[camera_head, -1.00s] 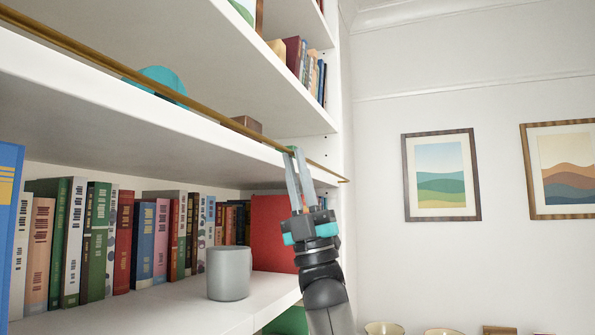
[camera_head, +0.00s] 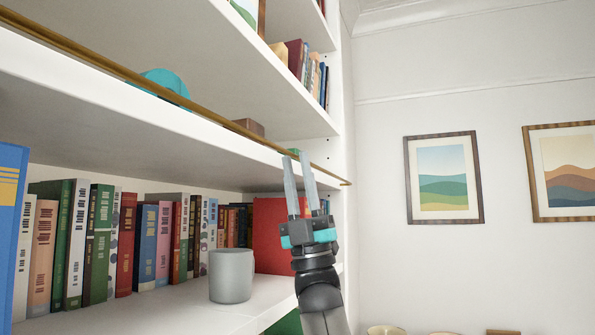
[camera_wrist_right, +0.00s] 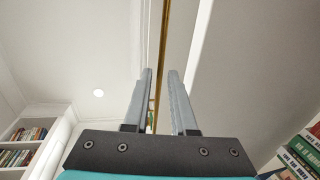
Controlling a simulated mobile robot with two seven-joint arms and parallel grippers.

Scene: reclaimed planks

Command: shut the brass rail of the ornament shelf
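The brass rail (camera_head: 200,111) is a thin gold bar running along the front edge of the white ornament shelf (camera_head: 130,112), from upper left down to the right wall end. My right gripper (camera_head: 296,155) points up at the rail near its right end. Its two grey fingers are apart, with nothing clamped. In the right wrist view the rail (camera_wrist_right: 161,60) shows in the gap between the open fingers (camera_wrist_right: 160,73), nearer the left finger. I cannot tell whether a finger touches it. My left gripper is not in view.
A teal ornament (camera_head: 166,82) and a brown block (camera_head: 250,126) stand behind the rail. Below are a row of books (camera_head: 120,240), a grey mug (camera_head: 231,275) and a red panel (camera_head: 272,235). Framed pictures (camera_head: 443,178) hang on the right wall; the space before it is clear.

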